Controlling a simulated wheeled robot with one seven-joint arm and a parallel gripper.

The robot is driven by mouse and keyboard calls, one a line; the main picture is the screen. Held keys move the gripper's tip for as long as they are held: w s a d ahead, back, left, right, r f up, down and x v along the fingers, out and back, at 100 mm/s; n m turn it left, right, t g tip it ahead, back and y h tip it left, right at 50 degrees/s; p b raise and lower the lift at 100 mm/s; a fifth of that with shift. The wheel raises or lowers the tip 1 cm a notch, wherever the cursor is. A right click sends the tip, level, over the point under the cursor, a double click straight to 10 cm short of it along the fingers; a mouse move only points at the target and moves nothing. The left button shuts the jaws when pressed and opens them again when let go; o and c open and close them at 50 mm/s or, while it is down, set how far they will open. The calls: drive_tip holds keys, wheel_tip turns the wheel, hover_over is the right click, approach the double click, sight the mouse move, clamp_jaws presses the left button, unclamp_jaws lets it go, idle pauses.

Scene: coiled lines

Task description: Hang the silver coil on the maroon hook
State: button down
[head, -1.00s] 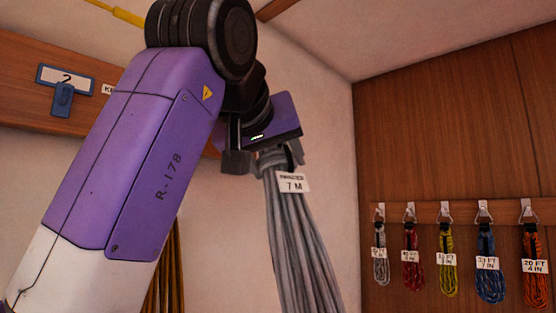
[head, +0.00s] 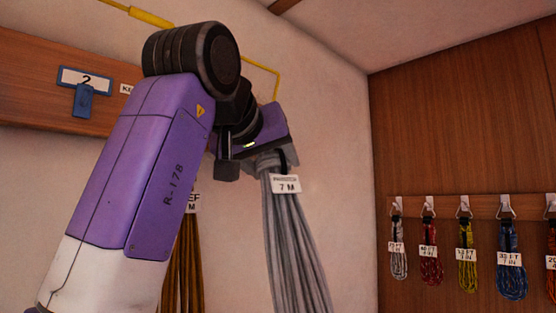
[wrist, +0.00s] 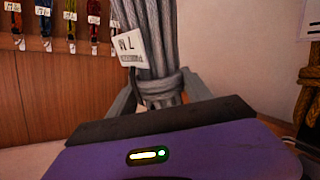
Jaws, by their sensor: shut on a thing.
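The silver coil (head: 290,235) hangs from my gripper (head: 255,160) in the head view, with a white tag reading 7 M near its top. My gripper is shut on the coil's bound upper end. In the wrist view the silver coil (wrist: 155,50) stands between the grey fingers (wrist: 160,100), with its wrapped band close to the palm. The coil hangs slightly tilted, its lower end out of frame. I see no maroon hook in either view; a blue hook (head: 83,100) under a plate marked 2 shows at the left.
A brown coil (head: 183,265) hangs behind my arm, partly hidden. Several small coloured coils hang on a wooden rail (head: 455,207) on the right wall. A wooden board (head: 35,92) runs along the left wall. Open space lies between the silver coil and the right wall.

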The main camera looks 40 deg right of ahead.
drive_tip(key=shift+w+f, duration=0.1)
drive_tip(key=shift+w, duration=0.95)
drive_tip(key=shift+w+f+p, duration=0.5)
drive_tip(key=shift+w, duration=0.05)
drive_tip(key=shift+c, duration=1.9)
unclamp_jaws()
drive_tip(key=shift+f, duration=0.15)
drive_tip(key=b+v, duration=0.1)
drive_tip(key=v, duration=0.7)
